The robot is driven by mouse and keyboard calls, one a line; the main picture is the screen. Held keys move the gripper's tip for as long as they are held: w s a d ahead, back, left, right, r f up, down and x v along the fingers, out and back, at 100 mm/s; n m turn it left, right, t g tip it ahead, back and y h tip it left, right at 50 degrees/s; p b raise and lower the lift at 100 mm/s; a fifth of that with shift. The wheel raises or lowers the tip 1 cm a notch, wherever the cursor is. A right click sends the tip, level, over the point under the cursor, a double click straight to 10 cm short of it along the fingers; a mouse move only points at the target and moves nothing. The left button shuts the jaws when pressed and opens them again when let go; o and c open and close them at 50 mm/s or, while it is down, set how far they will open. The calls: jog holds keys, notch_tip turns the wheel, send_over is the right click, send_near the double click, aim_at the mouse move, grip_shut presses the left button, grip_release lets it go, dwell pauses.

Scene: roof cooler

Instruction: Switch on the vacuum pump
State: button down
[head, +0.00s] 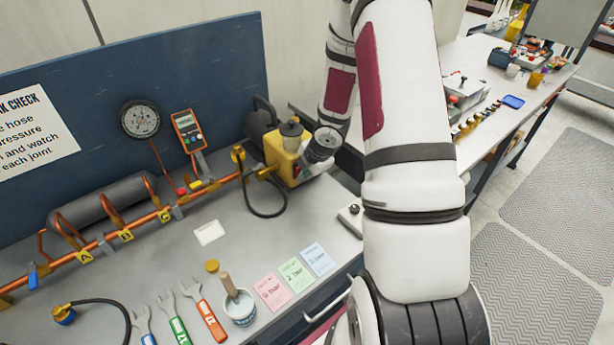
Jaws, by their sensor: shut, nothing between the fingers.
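The vacuum pump (277,154) is a yellow and black unit on the grey bench, against the blue back panel. A small red part shows on its front, which may be its switch; its position is too small to tell. My gripper (306,160) is at the pump's right front side, pointing down-left at it. It is shut and empty. Its fingertips are small and dark against the pump, so I cannot tell whether they touch it. My wrist hides the pump's right side.
A copper pipe (125,236) with several valves runs along the bench, with a gauge (140,119) above. A black hose (262,214) loops before the pump. Wrenches (204,311), a brush pot (239,306) and coloured cards (297,273) lie in front. Another table (500,62) stands right.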

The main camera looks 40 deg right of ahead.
jog(key=shift+s+r+p, duration=0.1)
jog(key=shift+r+p, duration=0.75)
jog(key=shift+p, duration=0.3)
